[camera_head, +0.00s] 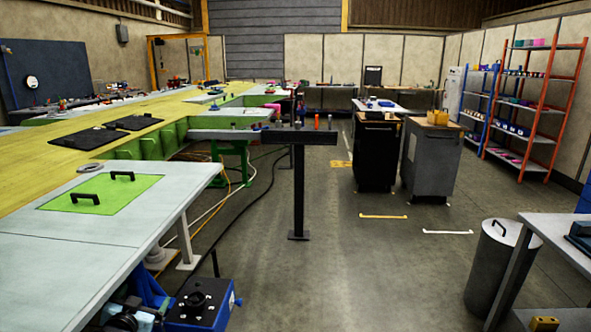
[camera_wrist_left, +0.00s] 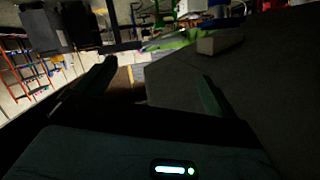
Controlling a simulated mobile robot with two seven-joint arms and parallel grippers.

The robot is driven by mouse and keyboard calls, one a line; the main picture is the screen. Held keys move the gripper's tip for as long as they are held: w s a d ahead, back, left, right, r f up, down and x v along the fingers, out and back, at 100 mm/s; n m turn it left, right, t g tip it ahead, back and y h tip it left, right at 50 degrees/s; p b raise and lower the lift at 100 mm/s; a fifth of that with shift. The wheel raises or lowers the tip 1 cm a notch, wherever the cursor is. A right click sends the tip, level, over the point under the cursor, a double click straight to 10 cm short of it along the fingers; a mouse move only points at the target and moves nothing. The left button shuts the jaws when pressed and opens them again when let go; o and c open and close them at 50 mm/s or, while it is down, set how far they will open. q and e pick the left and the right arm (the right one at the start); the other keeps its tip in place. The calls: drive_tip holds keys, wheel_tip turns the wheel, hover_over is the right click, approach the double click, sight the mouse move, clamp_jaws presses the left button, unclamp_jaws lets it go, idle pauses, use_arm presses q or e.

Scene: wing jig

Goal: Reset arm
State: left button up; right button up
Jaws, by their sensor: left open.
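My left gripper (camera_wrist_left: 155,85) shows in the left wrist view. Its two dark fingers stand well apart, with nothing held between them. Behind the fingers are a dark grey surface and part of the floor, seen at a tilt. A small lit indicator shows on the gripper body at the bottom of that view. In the head view I cannot clearly make out the left gripper's fingers. My right gripper is not in view.
A pale table with a green panel (camera_head: 135,192) and black handles stands at left, by a long yellow-topped bench (camera_head: 30,170). A black post stand (camera_head: 299,190) stands mid-floor. Two cabinets (camera_head: 375,155) (camera_head: 430,160), a grey bin (camera_head: 490,270) and orange shelving (camera_head: 540,110) are right.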

use_arm(q)
drive_tip(key=s+d+f+g+h, duration=0.1)
drive_tip(key=s+d+f+g, duration=0.1)
drive_tip(key=s+d+f, duration=0.5)
drive_tip(key=s+d+f+g+h, duration=0.1)
drive_tip(key=s+d+f, duration=0.2)
drive_tip(key=s+f, duration=0.75)
drive_tip(key=s+d+f+g, duration=0.1)
drive_tip(key=s+d, duration=0.2)
drive_tip(key=s, duration=0.6)
drive_tip(key=s+d+f+g+h, duration=0.1)
drive_tip(key=s+d, duration=0.1)
drive_tip(key=s, duration=0.7)
drive_tip(key=s+d+f+g, duration=0.1)
drive_tip(key=s+d, duration=0.2)
drive_tip(key=s, duration=0.7)
drive_tip(key=shift+d+n+h, duration=0.3)
drive_tip(key=shift+n, duration=0.1)
